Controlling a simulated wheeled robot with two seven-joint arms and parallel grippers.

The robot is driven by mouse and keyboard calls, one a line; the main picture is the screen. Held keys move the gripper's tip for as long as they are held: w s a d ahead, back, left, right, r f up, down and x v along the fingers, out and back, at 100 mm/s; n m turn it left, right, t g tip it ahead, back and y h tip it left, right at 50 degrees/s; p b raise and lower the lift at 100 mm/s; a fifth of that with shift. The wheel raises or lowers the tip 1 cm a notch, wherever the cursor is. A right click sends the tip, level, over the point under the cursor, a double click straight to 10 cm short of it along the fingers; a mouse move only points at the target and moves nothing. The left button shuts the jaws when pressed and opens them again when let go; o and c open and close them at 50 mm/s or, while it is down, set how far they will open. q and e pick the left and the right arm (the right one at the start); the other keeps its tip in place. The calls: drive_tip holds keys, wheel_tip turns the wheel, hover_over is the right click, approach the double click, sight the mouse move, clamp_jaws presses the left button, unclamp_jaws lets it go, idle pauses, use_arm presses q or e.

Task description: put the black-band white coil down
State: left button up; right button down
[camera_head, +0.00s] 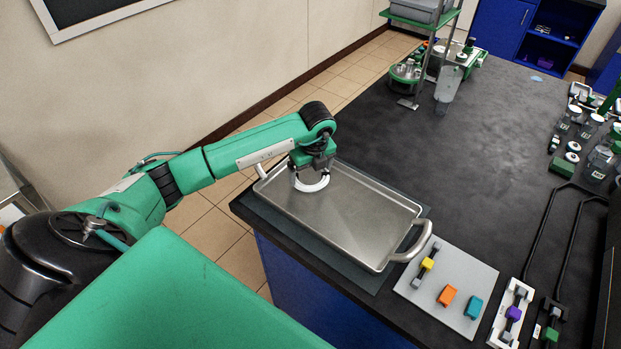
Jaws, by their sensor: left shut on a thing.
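My left gripper (313,166) comes in from the left and points down over the far left part of the metal tray (350,216). It is shut on a white coil (312,187), which shows as a white ring under the jaws. The black band on the coil is hidden or too small to make out. The coil is over the tray's floor; I cannot tell whether it touches it. The rest of the tray is empty. My right gripper is not in view.
The tray lies on a dark mat (378,281) at the table's left corner. Right of it, a grey board (446,285) holds yellow, orange and teal pieces. A white holder (511,314) with a purple piece stands beyond. Jars (600,160) line the right; the middle of the black table (470,170) is clear.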

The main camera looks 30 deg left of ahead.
use_arm(q)
drive_tip(key=shift+f, duration=0.4)
wheel_tip(320, 180, down, 3)
drive_tip(key=shift+f+p, duration=0.15)
drive_tip(key=shift+p, duration=0.35)
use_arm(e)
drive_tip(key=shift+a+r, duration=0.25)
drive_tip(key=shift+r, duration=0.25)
use_arm(q)
drive_tip(key=shift+f, duration=0.1)
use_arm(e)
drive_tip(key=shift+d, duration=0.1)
use_arm(q)
drive_tip(key=shift+f, duration=0.15)
drive_tip(key=o, duration=0.7)
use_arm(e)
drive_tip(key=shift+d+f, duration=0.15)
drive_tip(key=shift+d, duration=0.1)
